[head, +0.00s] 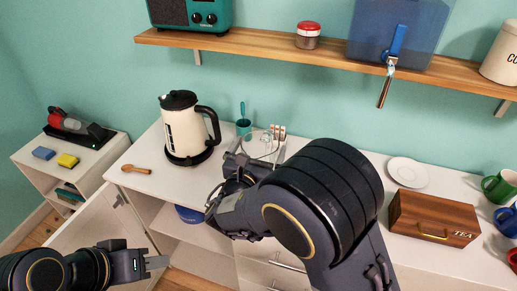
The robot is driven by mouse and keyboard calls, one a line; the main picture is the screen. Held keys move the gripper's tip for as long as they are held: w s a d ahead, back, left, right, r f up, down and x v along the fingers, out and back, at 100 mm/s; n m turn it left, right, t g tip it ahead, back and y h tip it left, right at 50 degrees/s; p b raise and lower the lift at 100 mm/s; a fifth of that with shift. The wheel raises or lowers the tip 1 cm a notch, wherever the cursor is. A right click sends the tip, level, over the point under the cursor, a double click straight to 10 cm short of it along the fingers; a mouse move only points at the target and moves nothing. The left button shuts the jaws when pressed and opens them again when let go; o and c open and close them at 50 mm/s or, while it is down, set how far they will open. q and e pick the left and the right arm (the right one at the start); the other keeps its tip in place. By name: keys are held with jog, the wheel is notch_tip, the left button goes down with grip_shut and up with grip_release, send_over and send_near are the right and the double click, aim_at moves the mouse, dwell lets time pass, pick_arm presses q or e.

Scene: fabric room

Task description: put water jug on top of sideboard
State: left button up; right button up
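The white sideboard (360,170) runs along the wall, its left door open. A cream kettle with black lid and handle (184,128) stands upright on the top at the left. A translucent blue container with a tap (398,30) stands on the wall shelf. My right gripper (256,158) is over the sideboard top, right of the kettle, near a clear object (262,143). My own arm hides much of it, so I cannot tell contact or opening. My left gripper (158,264) is low in front of the open door, seen side-on.
On the top are a wooden spoon (136,169), teal cup (243,126), white plate (408,172), wooden tea box (433,218) and several mugs at the right. A blue bowl (188,214) is inside the sideboard. The wooden shelf (270,44) overhangs the back.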

jog(key=shift+r, duration=0.15)
jog(key=b+v, duration=0.2)
jog(key=v, duration=1)
